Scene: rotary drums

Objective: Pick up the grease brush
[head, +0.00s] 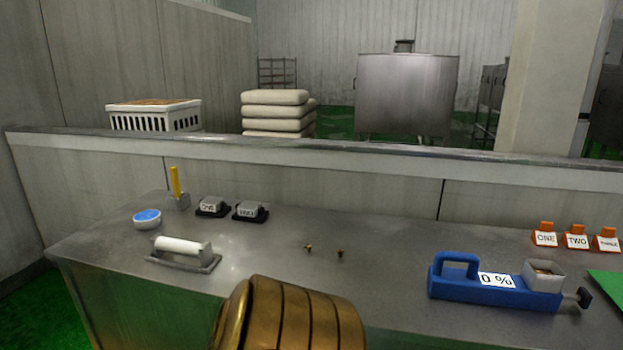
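A yellow upright handle (175,181), which looks like the grease brush, stands in a small grey holder (178,201) at the back left of the metal counter. Its lower end is hidden inside the holder. A small white bowl (147,223) with blue content sits just to its front left. Neither of my grippers shows in the head view, and nothing is seen touching the brush.
Two dark-based blocks (212,207) stand right of the holder. A white roller (183,249) lies in front. Two tiny brown pieces lie mid-counter. A blue device (485,285) reading 0 % and orange labelled stands (576,238) are at right. A low wall (320,178) backs the counter.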

